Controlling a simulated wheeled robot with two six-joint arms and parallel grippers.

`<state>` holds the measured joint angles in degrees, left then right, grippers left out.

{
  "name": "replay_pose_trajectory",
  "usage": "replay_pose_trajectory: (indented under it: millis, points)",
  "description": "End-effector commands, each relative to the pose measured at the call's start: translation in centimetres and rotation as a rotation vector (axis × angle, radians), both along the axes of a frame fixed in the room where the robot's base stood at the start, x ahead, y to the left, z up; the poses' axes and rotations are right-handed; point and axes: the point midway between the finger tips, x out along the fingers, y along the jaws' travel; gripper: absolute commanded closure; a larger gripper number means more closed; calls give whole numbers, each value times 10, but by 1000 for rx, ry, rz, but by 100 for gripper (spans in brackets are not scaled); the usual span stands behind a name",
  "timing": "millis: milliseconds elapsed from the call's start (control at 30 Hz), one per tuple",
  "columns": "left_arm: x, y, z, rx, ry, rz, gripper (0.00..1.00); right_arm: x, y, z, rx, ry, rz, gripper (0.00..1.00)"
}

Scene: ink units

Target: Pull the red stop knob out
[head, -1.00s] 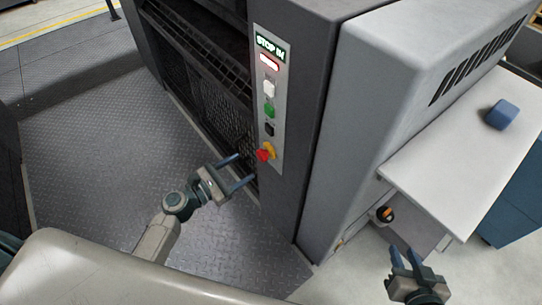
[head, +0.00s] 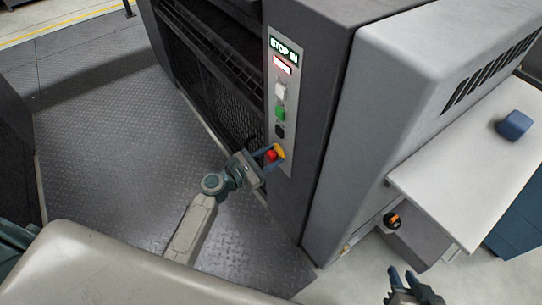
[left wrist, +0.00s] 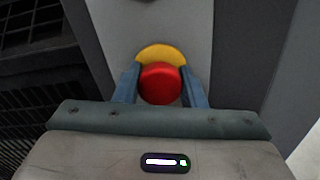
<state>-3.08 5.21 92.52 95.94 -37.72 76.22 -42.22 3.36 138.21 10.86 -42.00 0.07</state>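The red stop knob (head: 271,155) sits on a yellow collar (head: 281,152) at the bottom of the light control panel (head: 292,66) on the machine. In the left wrist view, the red knob (left wrist: 161,84) is centred between my two fingers, with the yellow collar (left wrist: 160,53) behind it. My left gripper (head: 273,158) has one finger on each side of the knob, and both appear to press against it. The sign at the panel's top reads "STOP IN". My right gripper (head: 402,276) is empty at the bottom right, its fingers apart.
Above the knob are a black button (head: 280,131), a green button (head: 280,113), a white button (head: 281,90) and a lit red display (head: 282,65). A white table (head: 465,175) holds a blue object (head: 514,125). An orange-and-black knob (head: 392,220) is below it.

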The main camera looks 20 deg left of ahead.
Motion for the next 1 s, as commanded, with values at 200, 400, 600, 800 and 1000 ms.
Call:
replay_pose_trajectory:
  millis: [200, 400, 600, 800, 1000]
  points:
    - [0, 0, 0, 0, 0, 0, 100, 0, 0, 0, 0, 0, 0, 70]
    - [-13, 10, -1, 2, 1, -1, 100, -1, 0, 0, 1, 9, 2, 70]
    - [-15, 12, -1, 1, 1, -1, 100, -4, 1, -3, 2, 22, 4, 70]
    - [-15, 11, -1, 1, 1, -1, 41, -4, 1, -3, 1, 23, 3, 70]
    - [-15, 11, 0, 0, 0, 0, 41, -4, 1, -3, 1, 22, 3, 70]
